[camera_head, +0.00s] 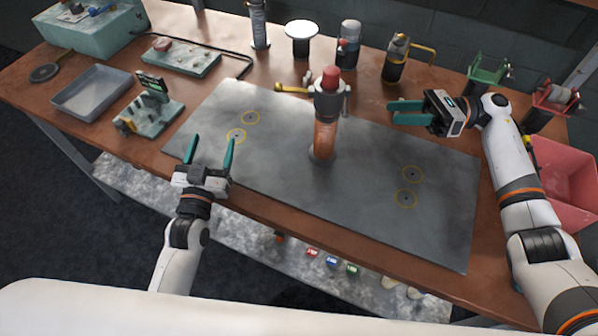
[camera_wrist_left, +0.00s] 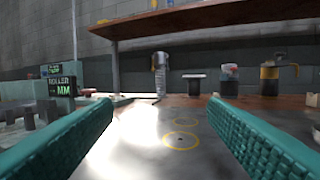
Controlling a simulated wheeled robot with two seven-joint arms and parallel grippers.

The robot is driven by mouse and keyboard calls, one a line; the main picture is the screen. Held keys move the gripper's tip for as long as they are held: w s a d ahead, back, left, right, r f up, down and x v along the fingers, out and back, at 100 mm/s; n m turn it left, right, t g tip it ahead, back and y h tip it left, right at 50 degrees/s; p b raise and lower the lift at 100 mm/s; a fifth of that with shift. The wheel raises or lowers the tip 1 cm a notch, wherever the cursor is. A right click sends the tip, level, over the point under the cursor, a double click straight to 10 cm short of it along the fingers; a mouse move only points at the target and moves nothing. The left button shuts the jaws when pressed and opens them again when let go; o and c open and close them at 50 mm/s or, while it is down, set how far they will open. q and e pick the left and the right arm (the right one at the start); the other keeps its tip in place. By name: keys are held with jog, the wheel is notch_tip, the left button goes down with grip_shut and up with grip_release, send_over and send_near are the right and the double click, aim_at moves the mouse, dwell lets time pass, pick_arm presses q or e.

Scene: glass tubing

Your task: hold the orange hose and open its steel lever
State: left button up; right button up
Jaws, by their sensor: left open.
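The orange hose (camera_head: 325,135) stands upright near the middle of the grey mat in the head view. A dark grey collar (camera_head: 329,96) sits around its upper part, with a red-orange end above. A thin steel lever (camera_head: 346,97) shows at the collar's right side. My left gripper (camera_head: 209,146) is open and empty over the mat's left edge, apart from the hose. The left wrist view shows its teal fingers wide apart with nothing between them. My right gripper (camera_head: 391,111) points left, to the right of the hose, its two fingers apart and empty.
A grey tray (camera_head: 93,93) and a small stand (camera_head: 149,112) are at the left. Several cylindrical items, including a black-and-yellow one (camera_head: 396,60), line the back. A pink bin (camera_head: 563,180) is at the right. The mat (camera_head: 270,185) is otherwise clear.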

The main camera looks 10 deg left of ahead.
aim_at(327, 137)
pick_arm(q)
jog(key=s+d+m+g+h, duration=0.1)
jog(key=d+h, duration=0.1)
jog(key=d, duration=0.4)
jog(key=s+d+m+g+h, duration=0.1)
jog(key=d+m+h, duration=0.1)
jog(key=d, duration=0.5)
jog(key=s+d+m+g+h, duration=0.1)
jog(key=s+d+h, duration=0.1)
jog(key=d, duration=0.4)
jog(key=shift+d+f+h, duration=0.15)
jog(key=shift+f+h, duration=0.1)
jog(key=shift+h, duration=0.35)
jog(key=shift+w+d+m+g, duration=0.1)
jog(key=shift+d+m+g, duration=0.1)
jog(key=shift+m+g, duration=0.1)
jog(key=shift+w+d, duration=0.2)
jog(key=shift+w, duration=0.1)
jog(key=x, duration=1.1)
jog(key=shift+s, duration=0.1)
jog(key=shift+a, duration=0.1)
jog(key=c, duration=1.3)
pick_arm(e)
jog(key=shift+c, duration=0.4)
